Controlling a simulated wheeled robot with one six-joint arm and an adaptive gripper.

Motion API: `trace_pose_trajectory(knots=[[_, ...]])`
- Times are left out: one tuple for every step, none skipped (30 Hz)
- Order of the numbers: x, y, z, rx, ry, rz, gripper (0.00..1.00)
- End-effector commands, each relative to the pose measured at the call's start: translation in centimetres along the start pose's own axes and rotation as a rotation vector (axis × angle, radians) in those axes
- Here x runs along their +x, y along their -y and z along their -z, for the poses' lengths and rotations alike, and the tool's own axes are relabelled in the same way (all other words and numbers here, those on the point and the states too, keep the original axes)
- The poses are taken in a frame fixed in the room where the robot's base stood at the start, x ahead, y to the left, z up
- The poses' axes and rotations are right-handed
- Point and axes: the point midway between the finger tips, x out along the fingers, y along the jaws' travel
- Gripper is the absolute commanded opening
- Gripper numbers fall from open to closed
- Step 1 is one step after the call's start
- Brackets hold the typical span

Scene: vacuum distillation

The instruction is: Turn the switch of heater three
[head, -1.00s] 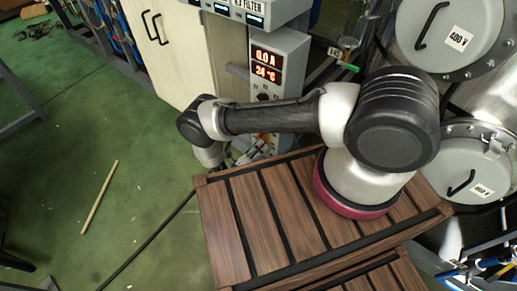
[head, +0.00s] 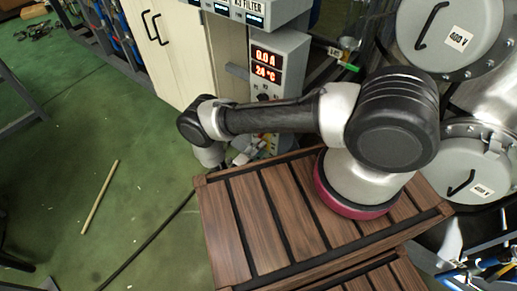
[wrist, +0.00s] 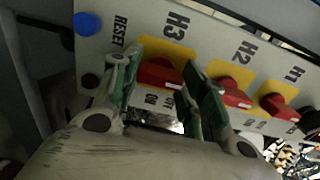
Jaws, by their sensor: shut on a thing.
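The heater three switch (wrist: 158,75) is a red rotary knob on a yellow patch marked H3 in the wrist view. My gripper (wrist: 163,80) has one green-padded finger on each side of this knob and is shut on it. The lower part of the knob and some of its ON/OFF lettering are partly covered by the fingers. In the head view the grey control panel (head: 279,88) shows 0.0 A and 24 °C in red digits. My arm hides the lower part of that panel there.
The red H2 switch (wrist: 235,93) sits close to the right finger, with the red H1 switch (wrist: 279,107) beyond it. A blue button (wrist: 88,24) is at the panel's upper left, near RESET. A slatted wooden table (head: 250,225) lies under my arm.

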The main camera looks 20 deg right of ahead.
Motion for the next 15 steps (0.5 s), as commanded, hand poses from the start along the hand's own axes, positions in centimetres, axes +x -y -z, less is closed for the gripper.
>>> trace_pose_trajectory(knots=[[-0.06, -0.05, -0.08, -0.004, 0.003, -0.002, 0.19], [-0.06, -0.05, -0.08, -0.005, 0.003, -0.002, 0.19], [-0.06, -0.05, -0.08, -0.006, 0.003, -0.002, 0.19], [-0.06, -0.05, -0.08, -0.006, 0.003, -0.002, 0.19], [-0.06, -0.05, -0.08, -0.006, 0.003, -0.002, 0.19], [-0.06, -0.05, -0.08, -0.006, 0.003, -0.002, 0.19], [-0.06, -0.05, -0.09, -0.006, 0.003, -0.002, 0.19], [-0.06, -0.06, -0.08, -0.006, 0.003, -0.002, 0.19], [-0.06, -0.06, -0.08, -0.006, 0.003, -0.002, 0.19], [-0.06, -0.06, -0.08, -0.006, 0.003, -0.002, 0.19], [-0.06, -0.06, -0.09, -0.006, 0.003, -0.002, 0.19], [-0.06, -0.06, -0.09, -0.006, 0.003, -0.002, 0.46], [-0.06, -0.06, -0.08, -0.006, 0.003, -0.002, 0.52], [-0.06, -0.05, -0.08, -0.006, 0.003, -0.002, 0.57], [-0.05, -0.05, -0.07, -0.006, 0.003, -0.002, 0.64]])
